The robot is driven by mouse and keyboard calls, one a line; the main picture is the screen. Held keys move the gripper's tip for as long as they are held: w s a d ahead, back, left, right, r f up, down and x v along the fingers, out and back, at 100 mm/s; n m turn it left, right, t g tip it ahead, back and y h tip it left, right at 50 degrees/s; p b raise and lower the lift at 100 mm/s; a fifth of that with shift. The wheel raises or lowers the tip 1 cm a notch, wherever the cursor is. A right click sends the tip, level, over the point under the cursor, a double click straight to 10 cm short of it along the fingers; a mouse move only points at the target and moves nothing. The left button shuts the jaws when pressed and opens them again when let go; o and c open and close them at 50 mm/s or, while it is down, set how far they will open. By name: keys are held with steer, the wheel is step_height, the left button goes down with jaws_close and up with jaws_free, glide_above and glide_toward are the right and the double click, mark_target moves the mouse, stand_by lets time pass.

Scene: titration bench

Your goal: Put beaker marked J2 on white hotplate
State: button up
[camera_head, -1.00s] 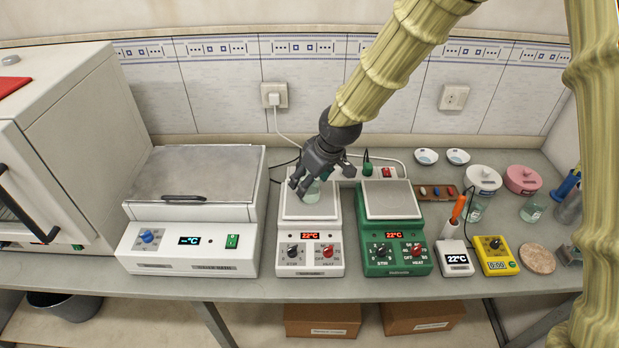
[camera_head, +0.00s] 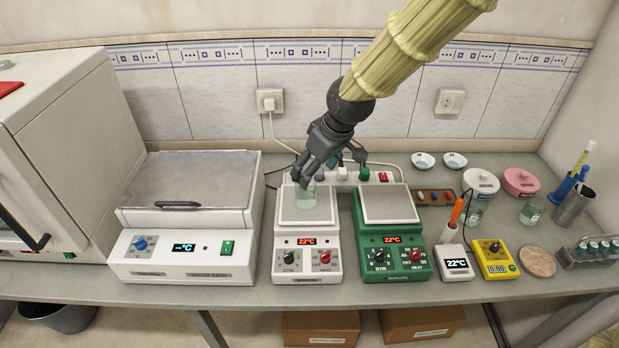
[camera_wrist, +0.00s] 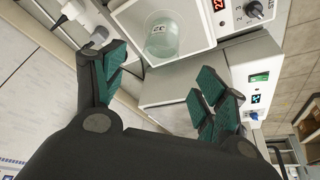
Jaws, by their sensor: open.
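The beaker marked J2 (camera_head: 306,195) stands upright on the plate of the white hotplate (camera_head: 306,262), towards its back left. It also shows in the wrist view (camera_wrist: 162,42), with a mark on its side that looks like J2. It holds pale greenish liquid. My gripper (camera_head: 304,176) is close behind and above the beaker in the head view. In the wrist view my gripper (camera_wrist: 155,92) has its fingers spread wide with nothing between them, and the beaker stands clear beyond the fingertips.
A green hotplate (camera_head: 392,264) stands right of the white one, and a water bath (camera_head: 185,262) stands left. A power strip (camera_head: 350,174) lies behind.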

steer(key=shift+b+v, duration=0.35)
steer(key=shift+v, duration=1.95)
